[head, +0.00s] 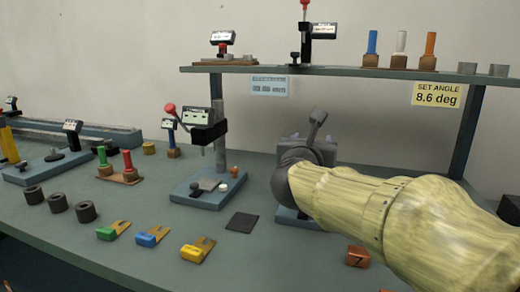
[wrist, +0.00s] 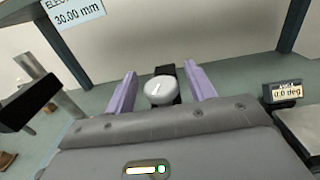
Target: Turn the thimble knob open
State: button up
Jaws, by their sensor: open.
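A pale round knob (wrist: 161,90) with a small mark on its face, apparently the thimble knob, sits in front of a dark block in the wrist view. My gripper (wrist: 161,84) is open, with one purple finger on each side of the knob. Gaps show between the knob and both fingers. A small display (wrist: 287,93) to the right of the fingers reads 0.0 deg.
A sign (head: 437,94) on the shelf reads SET ANGLE 8.6 deg. The shelf (head: 290,69) with its posts stands behind. A stand gauge (head: 205,128) is left of my arm. Coloured forks (head: 152,236) and dark rings (head: 58,203) lie on the bench.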

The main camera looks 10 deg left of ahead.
jog(key=shift+a+r+m+g+h+p, duration=0.1)
jog(key=shift+m+g+h+p, duration=0.85)
jog(key=shift+h+p, duration=1.15)
jog(key=shift+r+m+g+h+p, duration=0.1)
jog(key=shift+m+g+h+p, duration=0.35)
jog(key=shift+m+h+p, duration=1.6)
jog(key=s+a, duration=0.4)
jog(key=s, duration=0.3)
jog(key=s+a+n+y, duration=0.1)
jog(key=s+a, duration=0.4)
jog(key=s, duration=0.2)
jog(key=shift+s+a+f, duration=0.2)
jog(key=shift+s+a, duration=0.05)
jog(key=shift+s, duration=0.05)
jog(key=shift+w+y, duration=0.1)
jog(key=shift+y, duration=0.25)
